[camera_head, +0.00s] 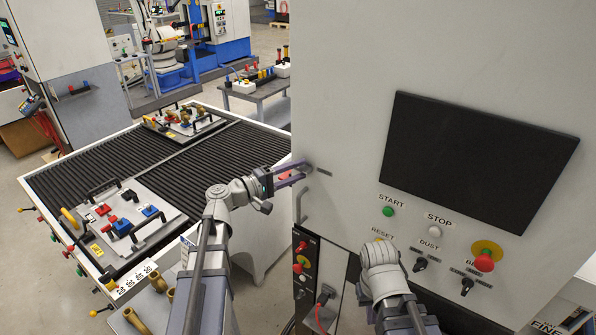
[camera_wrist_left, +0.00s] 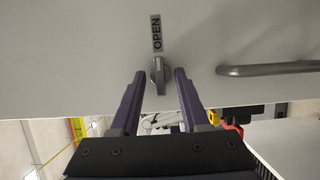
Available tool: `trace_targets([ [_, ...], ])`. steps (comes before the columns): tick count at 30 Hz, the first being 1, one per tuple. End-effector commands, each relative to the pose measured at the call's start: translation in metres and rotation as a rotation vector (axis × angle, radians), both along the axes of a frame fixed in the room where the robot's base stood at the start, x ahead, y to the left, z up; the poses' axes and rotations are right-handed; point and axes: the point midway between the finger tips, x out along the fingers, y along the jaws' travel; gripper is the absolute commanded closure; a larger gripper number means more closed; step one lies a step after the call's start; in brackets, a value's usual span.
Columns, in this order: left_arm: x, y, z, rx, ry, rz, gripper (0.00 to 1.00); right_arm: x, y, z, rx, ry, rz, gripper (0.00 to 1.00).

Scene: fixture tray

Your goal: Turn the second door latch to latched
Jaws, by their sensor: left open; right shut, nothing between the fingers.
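A grey door latch knob (camera_wrist_left: 158,76) sits on the pale cabinet door in the left wrist view. Its bar lines up with a label reading OPEN (camera_wrist_left: 156,32). My left gripper (camera_wrist_left: 160,73) is open, with one purple finger on each side of the knob and a visible gap to it. In the head view my left gripper (camera_head: 299,173) reaches the left part of the cabinet front, near a small dark label (camera_head: 323,173). The knob is mostly hidden there. My right arm is in front of the control panel; its fingers do not show.
A bar handle (camera_wrist_left: 270,69) is beside the knob in the left wrist view. The cabinet has a dark screen (camera_head: 476,158), a green START button (camera_head: 388,211) and a red stop button (camera_head: 485,262). A roller table (camera_head: 110,158) with fixture trays stands left.

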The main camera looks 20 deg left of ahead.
Motion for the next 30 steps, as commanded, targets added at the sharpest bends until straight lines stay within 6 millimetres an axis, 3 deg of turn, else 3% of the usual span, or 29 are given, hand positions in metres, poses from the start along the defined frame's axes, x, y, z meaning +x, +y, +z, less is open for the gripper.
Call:
trace_targets([
  [11, 0.0038, -0.0037, -0.0001, 0.000, 0.000, 0.000, 0.54, 0.0000, 0.0000, 0.0000, 0.000, 0.000, 0.000, 1.00],
  [23, 0.0036, -0.0037, -0.0002, 0.001, 0.001, 0.000, 0.99, 0.0000, 0.0000, 0.0000, 0.000, 0.000, 0.000, 1.00],
  [30, 0.0036, -0.0037, -0.0003, 0.001, 0.001, 0.000, 1.00, 0.0000, 0.0000, -0.0001, 0.000, 0.000, 0.000, 1.00],
])
